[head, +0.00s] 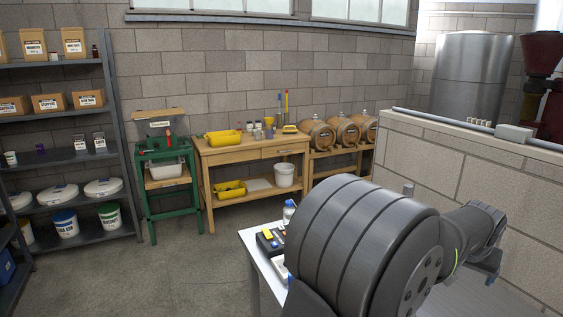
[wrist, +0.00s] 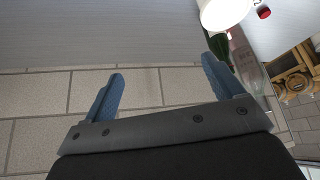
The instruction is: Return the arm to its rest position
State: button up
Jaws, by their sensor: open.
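My arm fills the lower right of the head view, reaching right toward a block wall. My gripper (wrist: 162,72) shows in the wrist view as two blue fingers spread wide apart, with nothing between them. Behind the fingers are a pale block wall and a plain grey surface. In the head view my gripper is partly visible at the end of the arm (head: 488,277), small and mostly turned away. No object is held.
A low block wall (head: 460,165) stands close on the right. A white table (head: 262,262) with a bottle (head: 289,211) and small items is partly hidden behind my arm. A wooden bench (head: 255,152), barrels (head: 318,136) and shelves (head: 60,205) stand farther back. Floor at left is clear.

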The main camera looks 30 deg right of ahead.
jog(key=w+d+f, duration=0.3)
jog(key=w+d, duration=0.2)
jog(key=d, duration=0.5)
jog(key=w+d+f, duration=0.3)
jog(key=w+d, duration=0.2)
jog(key=d, duration=0.5)
jog(key=shift+w+f, duration=0.25)
jog(key=shift+f, duration=0.1)
jog(key=o, duration=0.3)
